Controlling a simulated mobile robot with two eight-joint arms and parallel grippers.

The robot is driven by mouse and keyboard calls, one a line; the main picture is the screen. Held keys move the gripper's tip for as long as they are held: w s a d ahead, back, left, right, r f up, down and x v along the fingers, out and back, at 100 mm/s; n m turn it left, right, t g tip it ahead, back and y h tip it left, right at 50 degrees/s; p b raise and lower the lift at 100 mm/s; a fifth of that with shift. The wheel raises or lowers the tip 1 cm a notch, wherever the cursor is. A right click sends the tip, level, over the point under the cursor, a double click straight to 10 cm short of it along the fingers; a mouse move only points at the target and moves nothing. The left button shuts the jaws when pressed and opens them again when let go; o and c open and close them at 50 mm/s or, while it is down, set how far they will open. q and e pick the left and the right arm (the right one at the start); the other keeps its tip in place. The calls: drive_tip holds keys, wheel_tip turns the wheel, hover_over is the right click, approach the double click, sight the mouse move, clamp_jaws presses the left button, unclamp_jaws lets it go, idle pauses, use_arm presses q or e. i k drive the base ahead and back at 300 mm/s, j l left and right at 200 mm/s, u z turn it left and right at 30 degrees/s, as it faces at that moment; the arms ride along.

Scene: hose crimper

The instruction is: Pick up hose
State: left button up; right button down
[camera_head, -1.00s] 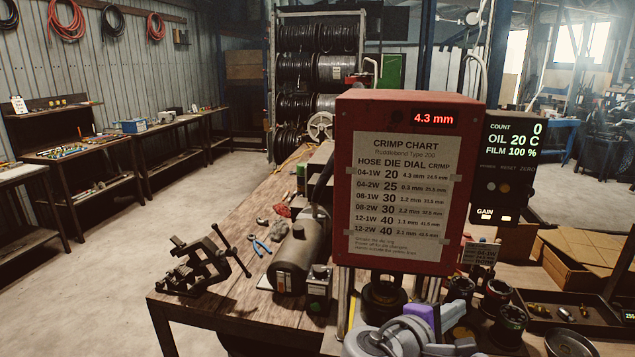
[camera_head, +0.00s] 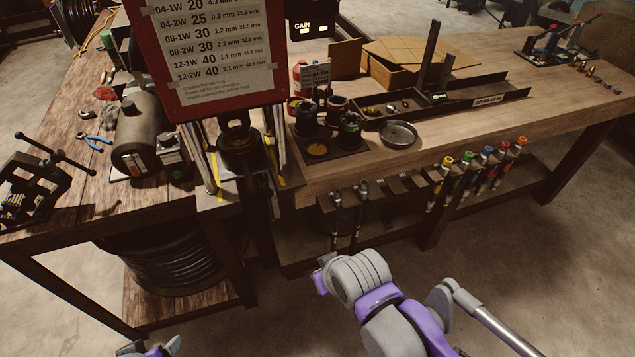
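Two thin dark hoses with metal ends hang from the front edge of the bench, a left one (camera_head: 336,222) and a right one (camera_head: 358,216). A thick black coil of hose (camera_head: 165,262) lies on the shelf under the left bench. My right arm reaches in from the lower right, and its purple and grey end (camera_head: 323,274) is below and in front of the hanging hoses, apart from them. Its fingers cannot be made out. Part of my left gripper (camera_head: 150,349) shows at the bottom edge, cut off, far from the hanging hoses.
The red crimper (camera_head: 215,60) stands where the benches meet. Dark dies, a round metal dish (camera_head: 398,134) and a parts tray (camera_head: 487,92) are on the right bench. Several colour-capped tools (camera_head: 487,158) hang along its front. A vise (camera_head: 30,195) is at left. The floor in front is clear.

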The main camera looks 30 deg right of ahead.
sight(335, 224)
drive_tip(key=z, duration=1.2)
